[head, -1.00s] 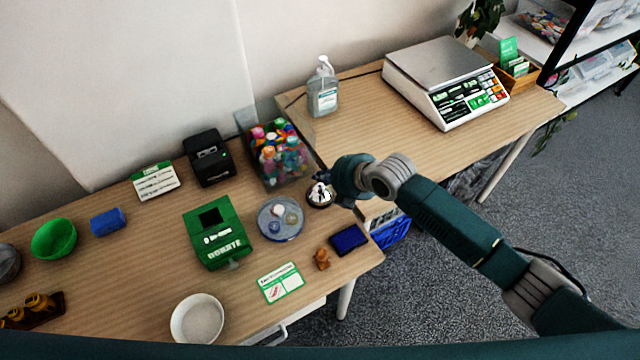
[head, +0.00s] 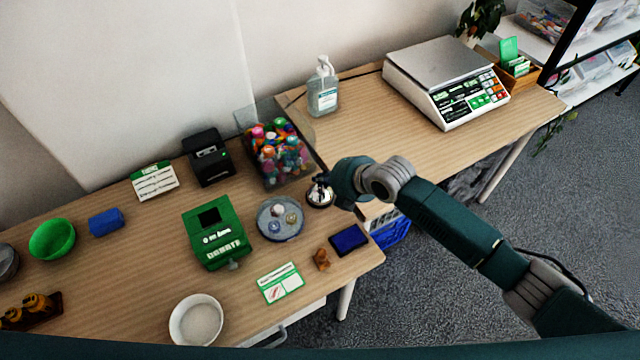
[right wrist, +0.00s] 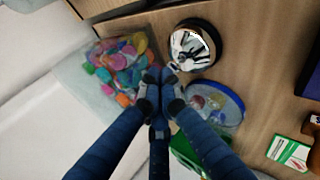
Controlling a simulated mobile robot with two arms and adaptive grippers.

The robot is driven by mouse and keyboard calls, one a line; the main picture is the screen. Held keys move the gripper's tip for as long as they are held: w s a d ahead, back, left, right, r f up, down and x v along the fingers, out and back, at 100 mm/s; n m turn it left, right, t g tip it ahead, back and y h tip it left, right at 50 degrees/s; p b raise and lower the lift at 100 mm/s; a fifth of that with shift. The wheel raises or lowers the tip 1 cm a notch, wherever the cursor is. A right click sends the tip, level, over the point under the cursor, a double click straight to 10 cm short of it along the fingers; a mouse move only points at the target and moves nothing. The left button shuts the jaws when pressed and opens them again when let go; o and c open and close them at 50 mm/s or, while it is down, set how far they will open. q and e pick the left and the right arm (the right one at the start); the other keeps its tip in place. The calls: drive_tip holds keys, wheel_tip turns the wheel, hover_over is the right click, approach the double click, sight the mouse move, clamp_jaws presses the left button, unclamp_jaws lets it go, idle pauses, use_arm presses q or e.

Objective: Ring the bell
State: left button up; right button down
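The bell (head: 319,197) is a small silver dome on a dark base, standing on the wooden table near its right end. It also shows in the right wrist view (right wrist: 194,46), at the top centre. My right gripper (head: 322,180) is at the bell, its fingertips appearing just over or beside the dome; I cannot tell whether they touch it. In the right wrist view its fingers (right wrist: 158,80) are drawn together, with nothing seen between them, and their tips lie just below the bell in the picture. My left gripper is not in view.
A clear bin of colourful caps (head: 277,155) stands behind the bell. A round clear-lidded dish (head: 280,219) is at its left, beside a green donation box (head: 216,233). A dark blue pad (head: 349,239) lies in front. A sanitizer bottle (head: 323,88) and scale (head: 446,80) stand farther back.

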sight(321, 187)
drive_tip(key=shift+f, duration=0.4)
drive_tip(key=shift+r, duration=0.1)
idle(0.4)
drive_tip(key=shift+r+p, duration=0.6)
drive_tip(key=shift+r, duration=0.25)
drive_tip(key=shift+r, duration=0.1)
wheel_tip(321, 187, up, 5)
drive_tip(key=p, duration=0.4)
idle(0.6)
